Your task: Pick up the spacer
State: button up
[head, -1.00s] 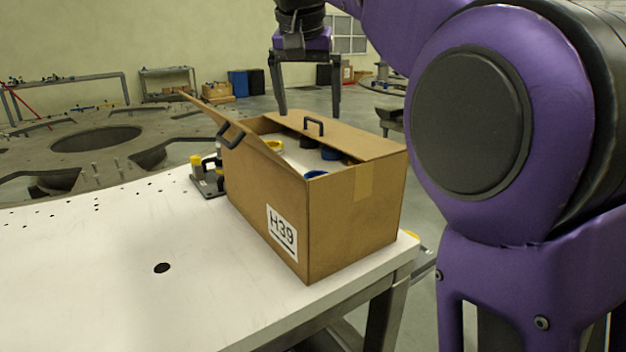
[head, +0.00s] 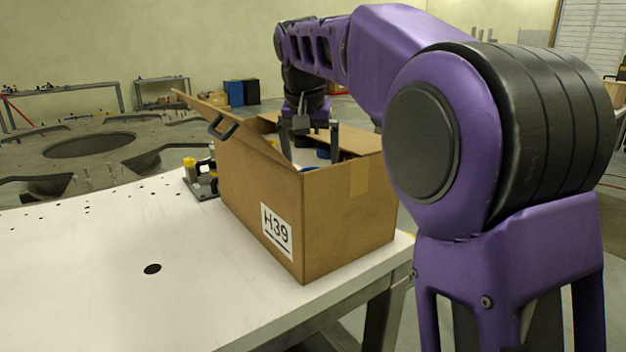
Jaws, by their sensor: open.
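A cardboard box (head: 255,205) labelled H39 stands on the white table with its flaps open. Part of a blue ring-like piece (head: 323,153) shows inside it, between my gripper's fingers as seen from here. I cannot tell whether this is the spacer. My gripper (head: 310,152) is open and points down into the box opening, with its two fingers apart. The near wall hides the lower fingertips and most of the contents, so I cannot tell whether they touch anything.
The white table (head: 80,260) is mostly clear in front and to the left. A clamp-like fixture with a yellow top (head: 198,178) stands beside the box. The left flap (head: 205,112) sticks up. A large grey turret plate (head: 60,170) lies behind.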

jog(key=x, duration=0.3)
jog(key=shift+d, duration=0.1)
jog(key=c, duration=1.3)
